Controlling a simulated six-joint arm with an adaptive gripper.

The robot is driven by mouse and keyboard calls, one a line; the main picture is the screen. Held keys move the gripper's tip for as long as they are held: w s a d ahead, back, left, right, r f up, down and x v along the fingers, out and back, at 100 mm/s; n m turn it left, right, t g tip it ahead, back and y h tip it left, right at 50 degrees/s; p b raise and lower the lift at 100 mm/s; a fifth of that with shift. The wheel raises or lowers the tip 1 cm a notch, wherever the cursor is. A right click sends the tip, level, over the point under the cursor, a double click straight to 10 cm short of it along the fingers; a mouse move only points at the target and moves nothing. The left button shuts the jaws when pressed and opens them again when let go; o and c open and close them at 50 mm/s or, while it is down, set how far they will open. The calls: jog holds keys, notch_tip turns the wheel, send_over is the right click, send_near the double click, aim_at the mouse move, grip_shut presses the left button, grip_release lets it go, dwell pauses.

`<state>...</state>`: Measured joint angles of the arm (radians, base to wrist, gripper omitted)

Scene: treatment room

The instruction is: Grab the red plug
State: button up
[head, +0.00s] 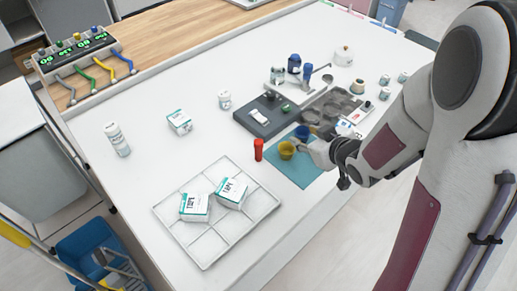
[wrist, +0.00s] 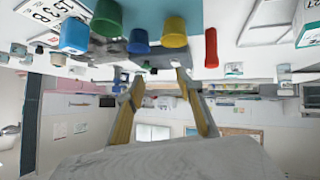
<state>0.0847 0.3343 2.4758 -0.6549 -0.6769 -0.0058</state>
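The red plug (head: 258,149) stands upright on the white table, just left of the teal mat (head: 291,176) in the head view. It also shows in the wrist view (wrist: 210,48), where the picture is upside down, right of the fingers. My gripper (head: 312,151) is low over the mat at its right side, with the yellow plug (head: 287,150) between it and the red plug. In the wrist view my gripper (wrist: 160,77) has its two fingers apart with nothing between them. It is apart from the red plug.
A blue plug (head: 302,132) stands behind the yellow one; a green one (wrist: 107,18) shows in the wrist view. A compartment tray (head: 211,240) with two boxes lies front left. A dark grey board (head: 275,127) lies behind. The table left of the red plug is clear.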

aim_at(261, 151)
jog(key=a+f+y, duration=0.1)
jog(key=a, duration=0.1)
jog(key=a+f+y, duration=0.1)
jog(key=a+f, duration=0.1)
jog(key=s+a+f+n+y, duration=0.1)
jog(key=a+f+y, duration=0.1)
jog(key=shift+s+f, duration=0.1)
jog(key=shift+s+a+f+y, duration=0.2)
jog(key=shift+a+y, duration=0.05)
jog(key=shift+a, duration=0.15)
jog(key=shift+s+a+f+y, duration=0.15)
jog(key=shift+s+a+y, duration=0.1)
jog(key=shift+a, duration=0.1)
jog(key=shift+x, duration=1.35)
jog(key=shift+w+a+f, duration=0.45)
jog(key=shift+w+a, duration=0.05)
jog(key=shift+a, duration=0.3)
jog(key=shift+w+a+f, duration=0.4)
jog(key=shift+w+a, duration=0.1)
jog(key=shift+a, duration=0.25)
jog(key=shift+w+a+f, duration=0.2)
jog(key=shift+w+a, duration=0.15)
jog(key=shift+w, duration=0.05)
